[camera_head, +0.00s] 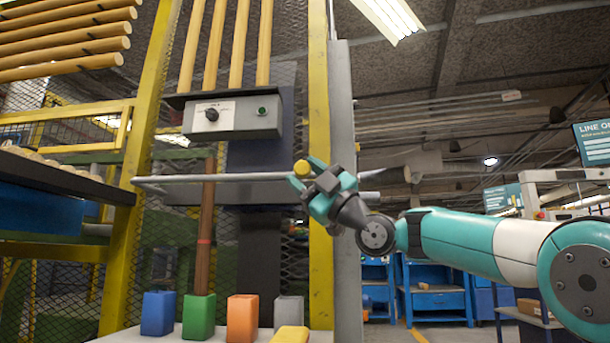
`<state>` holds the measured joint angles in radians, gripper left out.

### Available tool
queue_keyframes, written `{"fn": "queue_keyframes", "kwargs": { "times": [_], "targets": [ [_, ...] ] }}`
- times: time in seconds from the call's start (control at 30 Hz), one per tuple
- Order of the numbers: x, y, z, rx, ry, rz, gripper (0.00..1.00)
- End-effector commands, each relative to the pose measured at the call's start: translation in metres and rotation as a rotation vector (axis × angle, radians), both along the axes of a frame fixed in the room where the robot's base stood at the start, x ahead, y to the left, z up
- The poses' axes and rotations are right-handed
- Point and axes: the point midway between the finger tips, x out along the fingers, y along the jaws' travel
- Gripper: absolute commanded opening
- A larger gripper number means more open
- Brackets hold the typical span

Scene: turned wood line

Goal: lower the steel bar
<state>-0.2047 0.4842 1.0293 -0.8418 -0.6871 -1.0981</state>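The steel bar (225,178) is a long grey bar, roughly level, running across the front of the mesh and a dark panel. Its left end is bent a little, and its right part passes behind my gripper. My gripper (304,173) is at the bar's right part, its teal fingertips spread apart. A small yellow round piece (301,168) shows between the fingertips; whether it belongs to the bar, and whether the fingers press on it, I cannot tell.
A grey control box (232,117) with a dial and green button hangs above the bar. Yellow posts (320,120) flank the mesh.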

Motion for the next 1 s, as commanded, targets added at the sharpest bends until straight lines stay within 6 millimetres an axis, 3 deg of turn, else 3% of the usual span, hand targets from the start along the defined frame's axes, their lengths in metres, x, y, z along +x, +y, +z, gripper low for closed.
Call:
{"fn": "queue_keyframes", "kwargs": {
  "times": [0.27,0.7,0.87,1.0],
  "targets": [
    [-0.008,-0.014,-0.014,-0.001,-0.001,-0.001,0.46],
    [-0.044,-0.087,-0.088,0.001,0.003,-0.005,0.46],
    [-0.054,-0.105,-0.11,0.0,0.001,-0.002,0.46],
    [-0.059,-0.113,-0.116,0.001,0.0,-0.002,0.46]
  ]
}}
